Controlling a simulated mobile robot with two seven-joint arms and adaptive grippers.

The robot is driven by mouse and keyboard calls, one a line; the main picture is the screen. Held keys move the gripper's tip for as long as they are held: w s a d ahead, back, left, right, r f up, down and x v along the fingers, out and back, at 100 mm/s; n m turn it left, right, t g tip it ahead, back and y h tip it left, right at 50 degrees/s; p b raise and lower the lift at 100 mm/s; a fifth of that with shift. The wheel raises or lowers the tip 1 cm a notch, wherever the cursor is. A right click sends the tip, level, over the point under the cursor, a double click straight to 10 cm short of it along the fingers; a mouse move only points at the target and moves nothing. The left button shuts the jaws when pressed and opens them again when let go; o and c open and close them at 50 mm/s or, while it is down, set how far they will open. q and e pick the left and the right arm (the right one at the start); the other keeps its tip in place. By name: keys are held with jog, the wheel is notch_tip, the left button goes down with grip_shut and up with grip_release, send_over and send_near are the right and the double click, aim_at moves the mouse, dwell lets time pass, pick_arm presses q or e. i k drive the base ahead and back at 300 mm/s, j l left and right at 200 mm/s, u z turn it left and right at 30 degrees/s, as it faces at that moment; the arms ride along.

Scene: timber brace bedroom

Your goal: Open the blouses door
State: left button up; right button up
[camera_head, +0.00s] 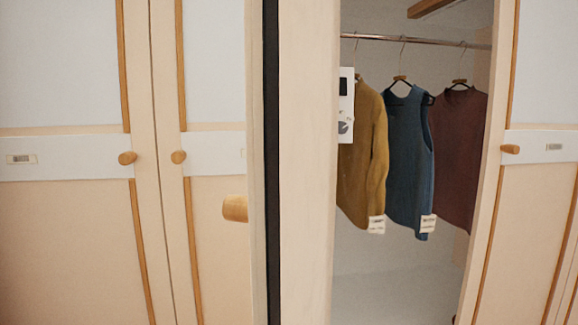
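An open wardrobe bay shows a mustard top (364,150), a blue sleeveless top (408,160) and a dark red top (459,155) hanging from a metal rail (420,41). A pale door panel (308,170) stands swung out at the bay's left side, seen nearly edge-on with a dark strip along it. A wooden knob (235,208) sticks out left of this strip. I cannot read any label to tell which door is the blouses door. Neither of my grippers is in view.
Two closed doors with wooden knobs (127,158) and (179,157) are at the left, each with a white band. Another door with a knob (510,149) borders the bay on the right. A white tag card (346,105) hangs by the mustard top. The bay's floor (395,290) looks clear.

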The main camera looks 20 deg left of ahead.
aim_at(525, 231)
jog(key=j+z, duration=0.15)
jog(key=j, duration=0.25)
jog(key=k+j+z, duration=0.15)
jog(key=j, duration=0.25)
jog(key=j+z, duration=0.2)
jog(key=j, duration=0.25)
jog(key=k+j+z, duration=0.15)
jog(key=j, duration=0.2)
jog(key=k+z, duration=0.15)
jog(key=k, duration=0.5)
jog(key=l+z, duration=0.15)
jog(key=z, duration=0.3)
jog(key=i+z, duration=0.15)
jog(key=z, duration=0.3)
jog(key=i+l+z, duration=0.1)
jog(key=z, duration=0.35)
jog(key=i+l, duration=0.1)
jog(key=i, duration=0.7)
jog(key=i+l, duration=0.15)
jog(key=i, duration=0.7)
jog(key=i+u, duration=0.2)
jog(key=i, duration=0.25)
jog(key=i+l+u, duration=0.2)
jog(key=i, duration=0.2)
jog(key=i+l+u, duration=0.15)
jog(key=i, duration=0.3)
